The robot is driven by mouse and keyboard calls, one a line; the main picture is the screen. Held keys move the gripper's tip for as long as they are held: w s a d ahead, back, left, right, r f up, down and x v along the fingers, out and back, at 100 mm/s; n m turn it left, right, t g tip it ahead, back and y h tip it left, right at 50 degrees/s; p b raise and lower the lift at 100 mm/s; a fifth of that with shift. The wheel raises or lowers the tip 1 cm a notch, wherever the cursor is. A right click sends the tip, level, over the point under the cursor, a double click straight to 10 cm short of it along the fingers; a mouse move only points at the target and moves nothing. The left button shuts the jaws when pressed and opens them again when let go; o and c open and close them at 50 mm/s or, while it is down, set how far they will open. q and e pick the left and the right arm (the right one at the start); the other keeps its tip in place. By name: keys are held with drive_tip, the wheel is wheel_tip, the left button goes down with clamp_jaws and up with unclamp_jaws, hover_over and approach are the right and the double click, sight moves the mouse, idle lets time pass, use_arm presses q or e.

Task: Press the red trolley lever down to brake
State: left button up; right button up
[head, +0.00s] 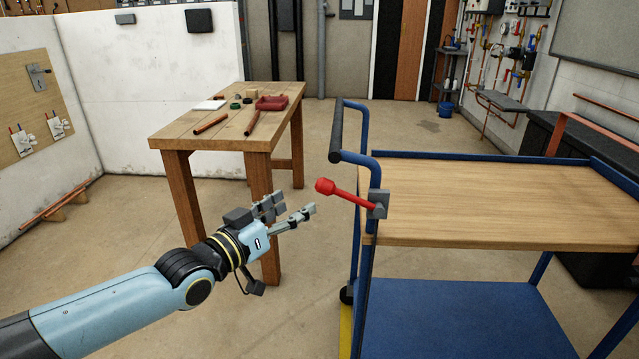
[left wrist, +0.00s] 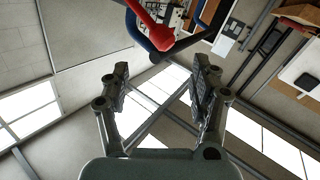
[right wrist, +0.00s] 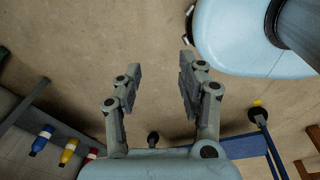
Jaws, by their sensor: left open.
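The red lever (head: 345,194) sticks out to the left from a grey bracket (head: 378,204) on the blue trolley's (head: 363,245) near left post. Its round knob is a little higher in the picture than its bracket end. My left gripper (head: 298,206) is open and empty, just left of the knob and slightly lower in the head view, apart from it. In the left wrist view the red lever (left wrist: 150,26) shows beyond the open fingers, at the top. My right gripper (right wrist: 160,65) shows only in its wrist view, open and empty above the floor.
A wooden table (head: 225,131) with pipes and a red tool stands behind my left gripper. The trolley has a wooden top (head: 480,200) and a blue lower shelf (head: 470,315). Floor between table and trolley is clear.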

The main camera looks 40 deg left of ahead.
sight(319, 192)
use_arm(q)
drive_tip(key=w, duration=0.1)
drive_tip(key=w+b, duration=0.1)
drive_tip(key=w, duration=0.1)
drive_tip(key=w+b, duration=0.1)
drive_tip(key=shift+w+f, duration=0.3)
drive_tip(key=shift+f, duration=0.1)
drive_tip(key=w+b, duration=0.5)
drive_tip(key=b, duration=0.1)
drive_tip(key=shift+w+f, duration=0.15)
drive_tip(key=shift+w+d+r+b, duration=0.15)
drive_tip(key=shift+w+b, duration=0.3)
drive_tip(key=shift+b, duration=0.45)
drive_tip(key=shift+r, duration=0.1)
use_arm(e)
wheel_tip(319, 192, down, 10)
drive_tip(key=a, duration=0.1)
drive_tip(key=shift+s, duration=0.15)
use_arm(q)
drive_tip(key=shift+c, duration=0.4)
clamp_jaws()
